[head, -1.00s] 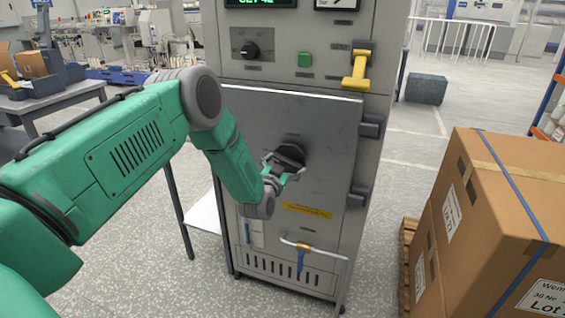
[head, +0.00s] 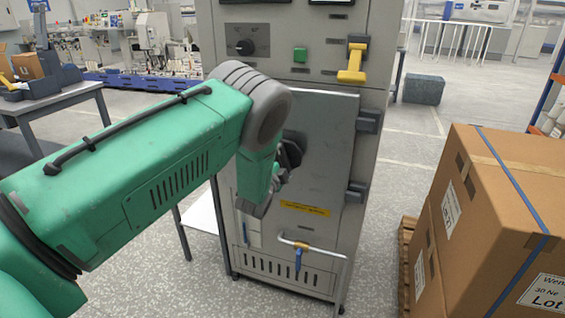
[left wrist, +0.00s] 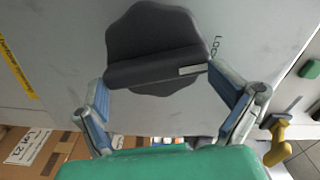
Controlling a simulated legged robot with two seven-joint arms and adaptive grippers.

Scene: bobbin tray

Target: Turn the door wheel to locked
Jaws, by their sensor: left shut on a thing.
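The door wheel (head: 292,150) is a dark lobed knob on the grey cabinet door (head: 325,120), partly hidden behind my left arm in the head view. In the left wrist view the wheel (left wrist: 155,35) shows a raised grip bar with a pale mark near its right end. Dark lettering that starts "LOC" is on the door just right of it. My left gripper (left wrist: 160,74) is shut on the wheel's bar, one finger at each end. In the head view the left gripper (head: 280,175) is mostly hidden by my wrist. My right gripper is out of view.
A yellow handle (head: 354,62), a green button (head: 300,55) and a black knob (head: 245,47) are above the door. A blue-handled valve (head: 298,258) is below it. Stacked cartons (head: 490,210) stand at right. Floor between is clear.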

